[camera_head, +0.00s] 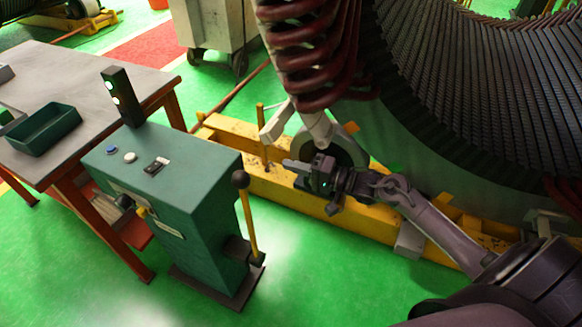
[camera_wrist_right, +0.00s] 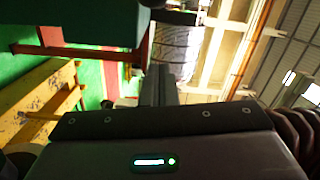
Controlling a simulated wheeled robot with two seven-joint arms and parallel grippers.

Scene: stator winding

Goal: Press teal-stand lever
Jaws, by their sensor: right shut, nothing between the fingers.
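The teal stand (camera_head: 180,200) is a box on a dark base plate, left of centre in the head view. Its lever (camera_head: 249,220) is a yellow rod on its right side, standing nearly upright with a black ball knob (camera_head: 240,179) on top. My right gripper (camera_head: 287,163) is shut and empty, to the right of the knob and apart from it in the picture, its fingers pointing left. In the right wrist view its shut fingers (camera_wrist_right: 160,85) point up the frame, with a teal surface (camera_wrist_right: 85,22) at upper left. My left gripper is not in view.
A large stator (camera_head: 500,120) with dark red coils (camera_head: 310,50) stands behind my right arm. A yellow floor beam (camera_head: 300,192) runs beneath it. A workbench (camera_head: 100,70) with a green tray (camera_head: 45,130) is at left. Green floor in front is clear.

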